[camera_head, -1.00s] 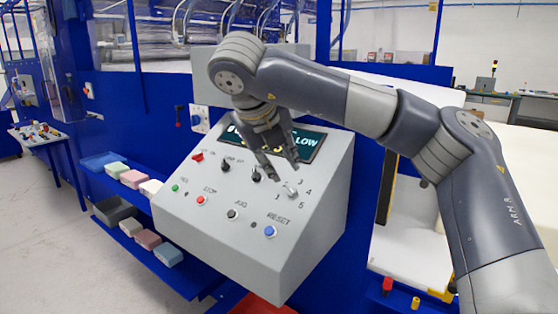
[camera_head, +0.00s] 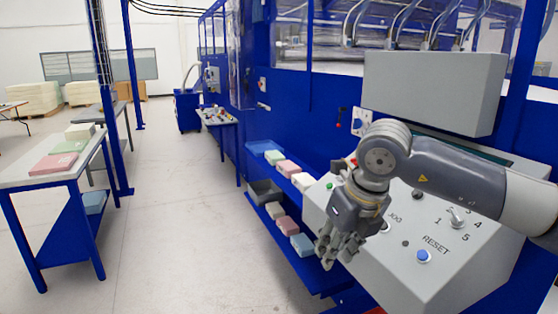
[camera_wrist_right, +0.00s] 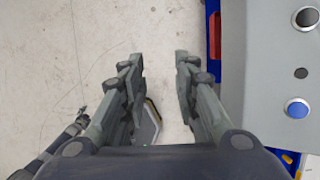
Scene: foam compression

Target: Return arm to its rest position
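My right arm (camera_head: 460,180) reaches in from the right, across the front of the grey control panel (camera_head: 395,270). My right gripper (camera_head: 337,258) points down beside the panel's left edge, in front of the blue shelf. In the right wrist view its two fingers (camera_wrist_right: 160,65) are spread, with bare floor between their tips and nothing held. The panel's side with the blue RESET button (camera_wrist_right: 297,108) lies to the right of the fingers, apart from them. A dark jointed part, apparently my left gripper (camera_wrist_right: 78,118), shows small at the left of the wrist view; its fingers are unclear.
Foam blocks and a dark bin (camera_head: 265,192) sit on the blue shelves (camera_head: 305,268) left of the panel. A table (camera_head: 25,175) with foam pieces (camera_head: 54,163) stands at the far left. The floor (camera_head: 185,230) between is clear.

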